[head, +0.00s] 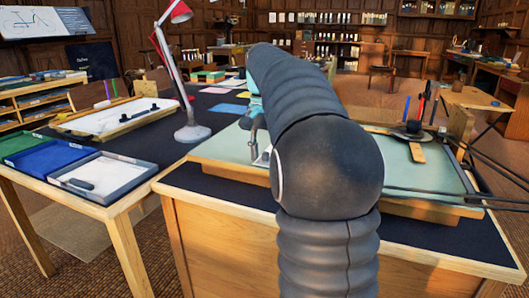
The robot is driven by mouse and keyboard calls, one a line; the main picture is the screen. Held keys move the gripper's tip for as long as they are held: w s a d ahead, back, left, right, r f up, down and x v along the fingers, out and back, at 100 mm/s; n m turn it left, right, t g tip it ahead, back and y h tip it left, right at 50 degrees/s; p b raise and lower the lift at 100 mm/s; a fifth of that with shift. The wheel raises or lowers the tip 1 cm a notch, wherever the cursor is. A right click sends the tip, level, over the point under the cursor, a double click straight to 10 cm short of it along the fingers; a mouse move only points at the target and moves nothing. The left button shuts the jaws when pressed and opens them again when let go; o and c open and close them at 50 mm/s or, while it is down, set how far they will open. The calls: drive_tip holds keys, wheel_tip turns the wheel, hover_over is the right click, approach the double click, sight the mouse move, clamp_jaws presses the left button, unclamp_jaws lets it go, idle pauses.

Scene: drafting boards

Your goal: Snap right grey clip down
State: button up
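A drafting board with a pale green surface (222,148) lies on the dark-topped wooden desk in front of me. My own black arm covers its middle. Part of my gripper (252,118) shows at the left edge of the arm, above the board. Its fingertips are mostly hidden or too small to read, so I cannot tell whether it is open or shut. A small grey shape shows just below it, but I cannot tell whether it is a clip or part of the gripper. I cannot make out the right grey clip; the arm may hide it.
A red-and-silver desk lamp (192,132) stands left of the board. Green, blue and grey trays (112,194) and a white board (110,122) lie farther left. A black round object (412,128) sits on a wooden strip at the board's right. Dark thin rods cross the right side.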

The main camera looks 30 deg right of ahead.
drive_tip(key=shift+r, duration=0.1)
wheel_tip(320, 180, up, 12)
idle(0.8)
drive_tip(key=shift+a, duration=0.1)
drive_tip(key=shift+s+a, duration=0.1)
drive_tip(key=s+a+f+n+t, duration=0.3)
drive_tip(key=s+a+f+n, duration=0.3)
drive_tip(key=s+a, duration=0.55)
drive_tip(key=s+a+f+n+t, duration=0.1)
drive_tip(key=s+a+f+n, duration=0.1)
drive_tip(key=s+f, duration=0.4)
drive_tip(key=s+a+f+n+t, duration=0.1)
drive_tip(key=s+a+f, duration=0.3)
drive_tip(key=f, duration=0.9)
drive_tip(key=shift+s+a+n, duration=0.25)
drive_tip(key=shift+s+n, duration=0.45)
drive_tip(key=shift+s, duration=0.5)
drive_tip(key=shift+a+f, duration=0.1)
drive_tip(key=shift+a, duration=0.05)
